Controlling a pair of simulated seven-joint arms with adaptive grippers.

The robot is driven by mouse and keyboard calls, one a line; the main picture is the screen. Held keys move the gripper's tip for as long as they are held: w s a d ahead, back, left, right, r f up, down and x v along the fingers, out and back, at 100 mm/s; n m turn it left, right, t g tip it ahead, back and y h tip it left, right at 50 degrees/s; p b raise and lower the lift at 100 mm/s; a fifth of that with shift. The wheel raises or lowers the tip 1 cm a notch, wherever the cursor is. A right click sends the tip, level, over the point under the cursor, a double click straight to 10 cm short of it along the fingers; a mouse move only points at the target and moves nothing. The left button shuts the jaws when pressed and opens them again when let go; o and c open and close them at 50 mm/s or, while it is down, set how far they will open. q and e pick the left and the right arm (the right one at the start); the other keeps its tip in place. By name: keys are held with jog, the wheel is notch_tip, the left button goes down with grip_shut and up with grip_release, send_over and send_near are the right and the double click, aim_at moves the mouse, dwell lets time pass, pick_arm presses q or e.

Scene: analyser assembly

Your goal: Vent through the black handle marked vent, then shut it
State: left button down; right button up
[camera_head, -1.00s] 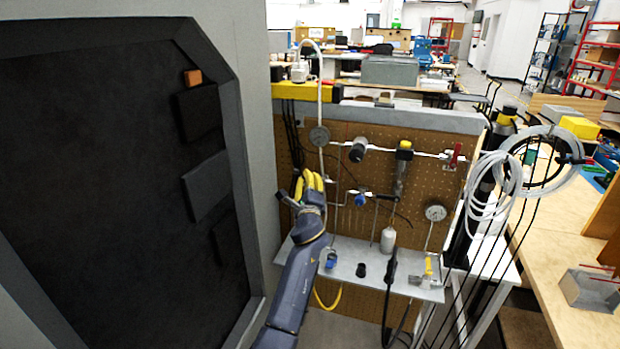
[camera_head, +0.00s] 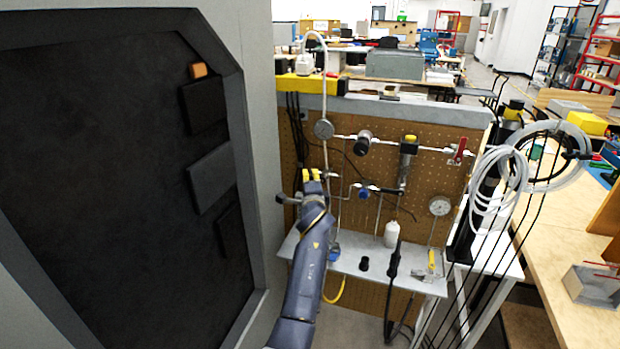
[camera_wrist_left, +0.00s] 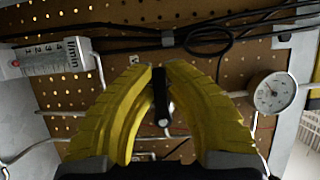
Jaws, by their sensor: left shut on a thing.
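My left gripper (camera_head: 312,175) is at the left part of the pegboard panel, below the round gauge. In the left wrist view, its yellow ribbed fingers (camera_wrist_left: 160,82) are shut on a small black handle (camera_wrist_left: 161,98), whose dark upper part sits between the fingertips with a lighter round end below. The head view hides this handle behind the gripper. My right gripper is not in view.
A dial gauge (camera_wrist_left: 273,93) is right of the fingers and a flow meter (camera_wrist_left: 45,58) left of them in the wrist view. Pipes with a red-handled valve (camera_head: 458,150) run across the board (camera_head: 425,180). A shelf (camera_head: 345,262) holds a white bottle (camera_head: 391,234). A dark cabinet stands left.

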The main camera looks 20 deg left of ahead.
aim_at(310, 176)
pick_arm(q)
jog(key=shift+a, duration=0.1)
jog(key=c, duration=1.4)
grip_release()
jog(key=shift+r, duration=5)
jog(key=shift+o, duration=0.3)
